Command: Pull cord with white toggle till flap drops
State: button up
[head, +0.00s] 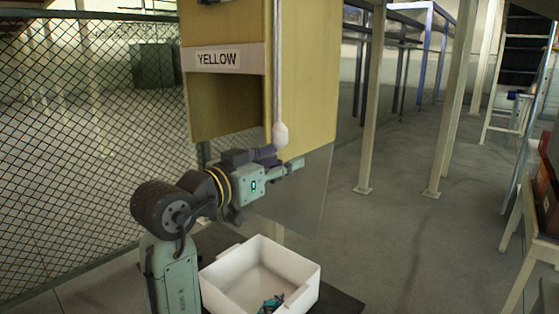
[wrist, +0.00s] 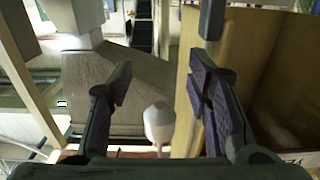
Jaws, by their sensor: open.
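The cord (head: 277,60) runs straight down the front of a yellowish wooden box (head: 310,70) labelled "YELLOW". Its white toggle (head: 280,133) hangs at the lower end. My gripper (head: 286,158) is open, with its fingers at and just below the toggle's height. In the wrist view the toggle (wrist: 158,122) appears between the two spread fingers of my gripper (wrist: 160,85), with visible gaps on both sides. I cannot tell its exact depth between them. I cannot clearly make out the flap; a dark recess shows below the label.
A white open bin (head: 225,278) stands below my gripper, with small teal and dark items (head: 270,303) inside. A grey panel (head: 312,190) hangs below the box, behind my gripper. A wire-mesh fence (head: 80,140) is at left.

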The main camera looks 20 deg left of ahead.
jog(key=v, duration=1.2)
jog(key=shift+r, duration=0.1)
